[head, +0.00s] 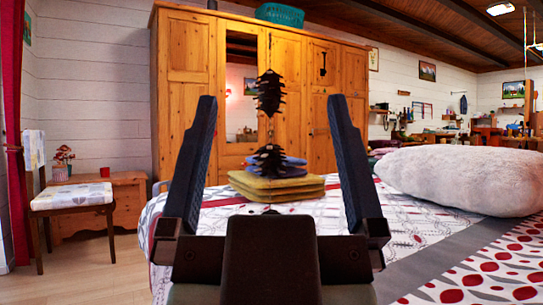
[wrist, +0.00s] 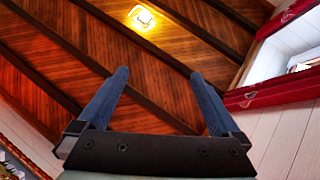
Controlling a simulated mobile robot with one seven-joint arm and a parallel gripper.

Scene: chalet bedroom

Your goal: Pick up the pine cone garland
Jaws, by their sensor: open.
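The pine cone garland (head: 269,93) hangs vertically in the head view, with dark brown cones on a thin string. A second cone (head: 268,162) hangs below the first, in front of the stacked cushions. My gripper (head: 271,98) points upward with its two dark fingers wide apart, one on each side of the garland in the picture. Nothing is held. I cannot tell how far beyond the fingers the garland is. The garland's lower end is partly hidden by my gripper's body. In the wrist view my gripper (wrist: 159,73) is open against the ceiling, and the garland does not show.
A bed (head: 405,232) with patterned covers lies ahead, bearing stacked cushions (head: 275,190) and a white fluffy bolster (head: 465,178). A pine wardrobe (head: 187,100) stands behind. A chair (head: 72,197) and a low wooden cabinet (head: 130,190) are at left. The left floor (head: 75,280) is clear.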

